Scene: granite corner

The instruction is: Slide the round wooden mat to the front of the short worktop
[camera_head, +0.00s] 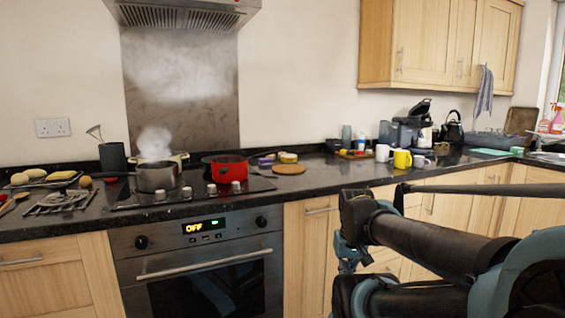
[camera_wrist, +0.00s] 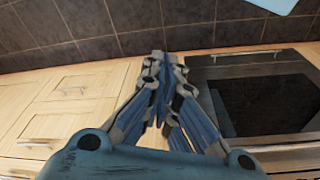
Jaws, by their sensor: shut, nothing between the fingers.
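The round wooden mat (camera_head: 288,169) lies flat on the dark granite worktop, right of the red pot and toward the back, in the head view. A yellow item sits just behind it. My gripper (camera_head: 348,265) hangs low in front of the cupboards, below the worktop edge and apart from the mat; my arm partly hides it. In the wrist view my gripper (camera_wrist: 165,60) is shut with its fingers together and nothing between them. The mat does not show in the wrist view.
The red pot (camera_head: 226,168) and a steaming steel pot (camera_head: 156,178) stand on the hob left of the mat. Mugs (camera_head: 402,159) and a board with small items stand to the right. The granite in front of the mat (camera_head: 300,186) is clear. The oven (camera_wrist: 265,105) is beside my gripper.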

